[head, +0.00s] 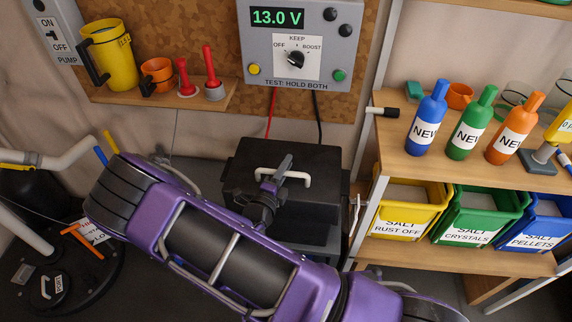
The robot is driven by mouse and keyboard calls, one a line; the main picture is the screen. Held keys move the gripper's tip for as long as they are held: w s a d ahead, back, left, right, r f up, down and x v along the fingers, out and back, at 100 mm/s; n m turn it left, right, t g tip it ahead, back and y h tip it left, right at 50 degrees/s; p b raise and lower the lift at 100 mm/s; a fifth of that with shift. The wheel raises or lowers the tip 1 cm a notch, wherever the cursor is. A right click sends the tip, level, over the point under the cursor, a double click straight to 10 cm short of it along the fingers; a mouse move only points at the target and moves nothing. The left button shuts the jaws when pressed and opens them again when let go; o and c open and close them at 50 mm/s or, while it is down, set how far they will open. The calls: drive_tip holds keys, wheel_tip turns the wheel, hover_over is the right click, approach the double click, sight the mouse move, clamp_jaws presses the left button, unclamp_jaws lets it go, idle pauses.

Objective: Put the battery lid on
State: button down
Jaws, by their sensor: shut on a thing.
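The battery lid (318,160) is a wide black cover with a white handle (293,175) on top. It is in the middle of the head view, below the meter panel. My gripper (273,180) is shut on the white handle, near its left part; my fingers hide some of the handle. A dark battery box (318,234) shows under the lid's front edge. The lid is over the box and looks roughly level. My purple arm hides the box's lower left, so I cannot tell whether the lid is seated or held just above.
The meter panel (262,72) reads 13.0 V; red and black cables hang from it behind the lid. A shelf post (368,165) stands close on the right, beside shelves with bottles and salt bins (405,212). A small shelf (150,97) holds mugs at upper left.

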drive_tip(key=c, duration=0.7)
unclamp_jaws()
drive_tip(key=shift+c, duration=0.2)
drive_tip(key=shift+s, duration=0.1)
drive_tip(key=v, duration=1.7)
drive_tip(key=shift+s+r, duration=0.1)
